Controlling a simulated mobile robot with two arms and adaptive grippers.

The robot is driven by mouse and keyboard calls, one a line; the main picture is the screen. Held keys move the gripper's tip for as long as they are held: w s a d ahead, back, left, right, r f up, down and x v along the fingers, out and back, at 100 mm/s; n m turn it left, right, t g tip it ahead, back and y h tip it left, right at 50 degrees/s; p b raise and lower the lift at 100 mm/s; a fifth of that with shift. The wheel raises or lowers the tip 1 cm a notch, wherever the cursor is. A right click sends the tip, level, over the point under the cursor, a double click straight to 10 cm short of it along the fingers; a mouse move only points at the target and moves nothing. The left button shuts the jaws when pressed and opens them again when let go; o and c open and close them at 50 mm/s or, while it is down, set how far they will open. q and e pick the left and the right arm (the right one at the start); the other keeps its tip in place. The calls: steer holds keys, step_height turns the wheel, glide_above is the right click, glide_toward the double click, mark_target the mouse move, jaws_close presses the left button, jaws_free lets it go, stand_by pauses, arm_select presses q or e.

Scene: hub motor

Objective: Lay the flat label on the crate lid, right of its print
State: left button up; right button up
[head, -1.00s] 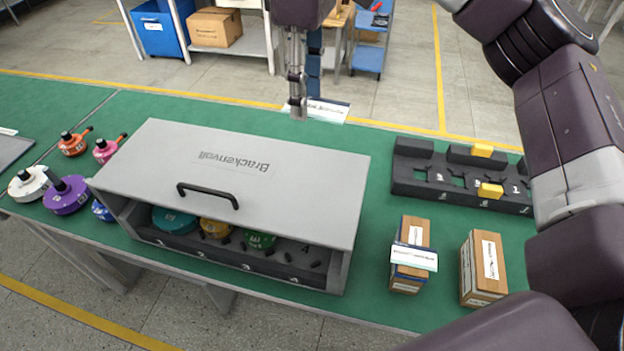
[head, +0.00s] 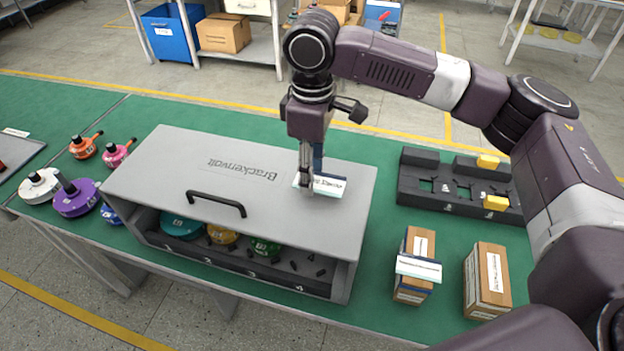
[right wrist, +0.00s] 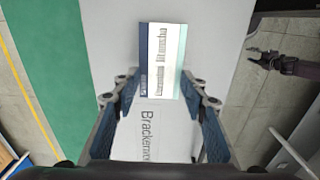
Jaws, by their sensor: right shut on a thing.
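The crate is a grey box with a lid (head: 150,185) bearing the print "Brackenvolt" (head: 241,168), upside down in the head view. My right gripper (head: 306,186) points down over the lid, right of the print. It is shut on the flat label (head: 330,184), a white card with dark text and a blue edge. The right wrist view shows the label (right wrist: 162,62) between the fingertips, lying flat over the lid, apart from the print (right wrist: 150,128). I cannot tell whether it touches the lid. A dark gripper-like part (right wrist: 272,62) in the wrist view may be my left gripper; its jaws are unclear.
The crate's open front shows several coloured hub motors (head: 180,225). More motors (head: 76,198) stand left of it. A black rack (head: 450,188) with yellow blocks and two cartons (head: 413,285) (head: 487,280), one with a card on it, stand to the right on the green table.

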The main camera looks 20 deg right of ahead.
steer(key=shift+f, duration=1.7)
steer(key=shift+p, duration=0.3)
steer(key=o, duration=0.8)
steer(key=shift+f, duration=0.15)
steer(key=shift+r, duration=0.25)
step_height(320, 180, up, 12)
steer(key=b, duration=0.2)
steer(key=shift+b, duration=0.35)
steer(key=shift+f, duration=0.1)
